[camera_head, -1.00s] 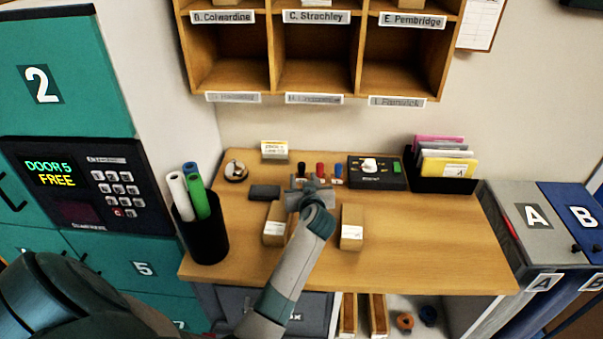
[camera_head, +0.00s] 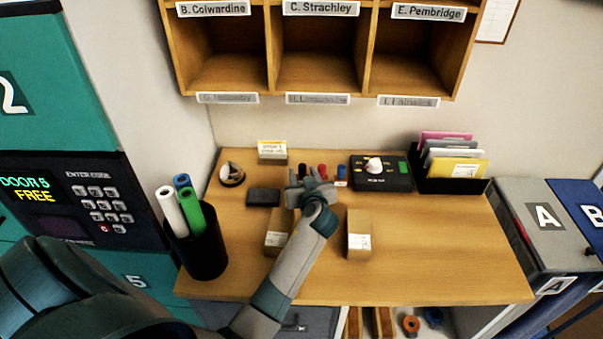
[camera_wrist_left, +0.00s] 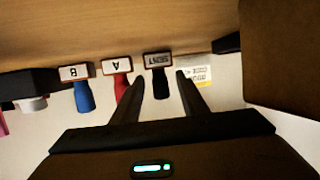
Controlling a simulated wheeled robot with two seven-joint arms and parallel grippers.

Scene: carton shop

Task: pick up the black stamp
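The black stamp (camera_head: 301,170) stands at the back of the wooden desk, left of the red stamp (camera_head: 321,170) and the blue stamp (camera_head: 341,172). My left gripper (camera_head: 307,182) is just in front of it and partly hides it. In the left wrist view the black stamp (camera_wrist_left: 160,88) shows between the two fingers of my left gripper (camera_wrist_left: 160,80), its label block toward the top. The fingers are apart, with a gap on each side of the stamp. The red stamp (camera_wrist_left: 122,88) and blue stamp (camera_wrist_left: 84,97) are left of it there. My right gripper is not in view.
A black pad (camera_head: 263,197) and two cartons (camera_head: 277,242) (camera_head: 359,240) lie near my left arm. A black control box (camera_head: 381,180) stands right of the stamps, a card holder (camera_head: 272,151) and bell (camera_head: 231,176) left. The desk's right front (camera_head: 450,260) is clear.

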